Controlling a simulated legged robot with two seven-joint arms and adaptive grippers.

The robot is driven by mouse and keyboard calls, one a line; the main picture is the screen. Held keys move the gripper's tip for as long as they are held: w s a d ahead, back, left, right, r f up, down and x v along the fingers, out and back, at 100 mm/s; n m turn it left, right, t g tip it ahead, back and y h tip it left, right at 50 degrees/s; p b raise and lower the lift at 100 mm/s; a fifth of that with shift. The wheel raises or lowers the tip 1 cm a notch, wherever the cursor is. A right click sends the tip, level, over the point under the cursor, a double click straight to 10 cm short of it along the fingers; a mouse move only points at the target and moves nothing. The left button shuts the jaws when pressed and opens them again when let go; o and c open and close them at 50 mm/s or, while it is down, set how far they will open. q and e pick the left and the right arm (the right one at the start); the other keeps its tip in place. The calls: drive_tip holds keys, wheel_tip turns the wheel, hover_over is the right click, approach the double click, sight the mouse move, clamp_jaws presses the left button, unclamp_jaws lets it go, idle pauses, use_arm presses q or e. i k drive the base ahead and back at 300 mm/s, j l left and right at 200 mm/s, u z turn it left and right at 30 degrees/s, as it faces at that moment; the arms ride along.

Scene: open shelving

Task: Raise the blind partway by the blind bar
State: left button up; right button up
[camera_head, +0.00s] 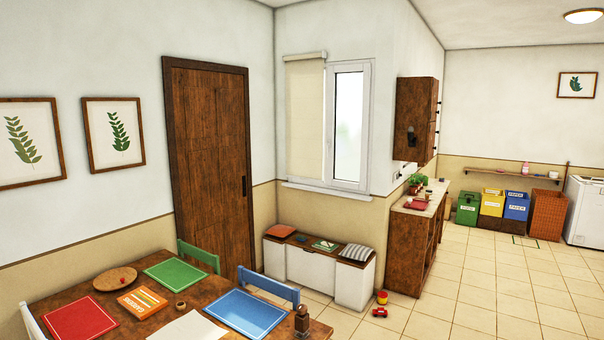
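A cream roller blind (304,119) hangs down over the left part of the window (348,125) on the far wall. Its roller (306,56) is at the top. The blind's lower edge is close to the white window sill (329,190); a separate blind bar is too small to make out there. The right pane of the window is uncovered. Neither of my grippers shows in the head view.
A low white bench (351,286) with cushions stands below the window. A dining table (185,295) with mats and chairs fills the near left. Small toys (380,312) lie on the floor near the bench. The tiled floor (500,290) at right is mostly clear.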

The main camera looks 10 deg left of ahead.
sight(308, 169)
drive_tip(key=i+l+z, duration=0.35)
drive_tip(key=i, duration=0.7)
drive_tip(key=i+j+z, duration=0.1)
drive_tip(key=i+z, duration=0.3)
drive_tip(key=i, duration=0.6)
drive_tip(key=i+u, duration=0.15)
drive_tip(key=i, duration=0.55)
drive_tip(key=i+l+u, duration=0.15)
drive_tip(key=i, duration=0.55)
drive_tip(key=i+l+u, duration=0.2)
drive_tip(key=i, duration=0.5)
drive_tip(key=i+j+u, duration=0.15)
drive_tip(key=i+u, duration=0.15)
drive_tip(key=u, duration=0.15)
drive_tip(key=i+u, duration=0.65)
drive_tip(key=u, duration=0.2)
drive_tip(key=i+l+u, duration=0.2)
drive_tip(key=i+u, duration=0.2)
drive_tip(key=i+j+u, duration=0.15)
drive_tip(key=i+u, duration=0.35)
drive_tip(key=i, duration=0.2)
drive_tip(key=i+z, duration=0.35)
drive_tip(key=i+j+z, duration=0.2)
drive_tip(key=z, duration=0.15)
drive_tip(key=i+j+z, duration=0.2)
drive_tip(key=z, duration=0.15)
